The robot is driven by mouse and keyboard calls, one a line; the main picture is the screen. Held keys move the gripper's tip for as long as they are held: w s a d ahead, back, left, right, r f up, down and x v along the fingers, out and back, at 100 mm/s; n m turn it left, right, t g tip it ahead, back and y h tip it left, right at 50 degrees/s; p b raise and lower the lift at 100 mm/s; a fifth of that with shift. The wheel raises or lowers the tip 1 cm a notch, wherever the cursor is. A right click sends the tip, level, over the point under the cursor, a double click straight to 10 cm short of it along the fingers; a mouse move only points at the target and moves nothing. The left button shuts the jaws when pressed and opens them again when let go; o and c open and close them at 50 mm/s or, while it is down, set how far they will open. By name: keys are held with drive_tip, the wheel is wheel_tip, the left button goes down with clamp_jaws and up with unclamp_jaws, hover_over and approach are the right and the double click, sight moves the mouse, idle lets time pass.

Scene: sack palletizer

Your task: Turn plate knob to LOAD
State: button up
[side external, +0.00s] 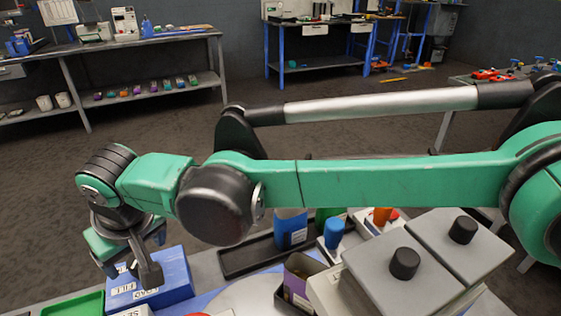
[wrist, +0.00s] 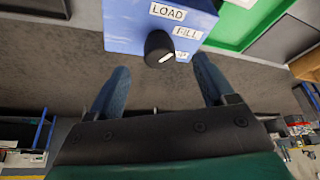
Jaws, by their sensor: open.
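The plate knob (wrist: 158,47) is a black round knob with a white mark on the face of a blue box (wrist: 125,25). Labels LOAD, FILL and a third, partly covered one sit around it. The white mark lies on the lower right of the knob, near the third label and away from LOAD. My gripper (wrist: 161,68) is open, its blue-grey fingers on either side of the knob and apart from it. In the side external view, my gripper (side external: 130,270) is in front of the blue box (side external: 178,275), and I cannot make out the knob there.
A green tray (side external: 80,304) lies left of the box. A black tray (side external: 240,262), a blue container (side external: 291,229) and grey blocks with black knobs (side external: 405,263) stand to the right, under my arm. Benches stand farther back across open floor.

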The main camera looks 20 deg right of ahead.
drive_tip(key=shift+x, duration=2.05)
clamp_jaws()
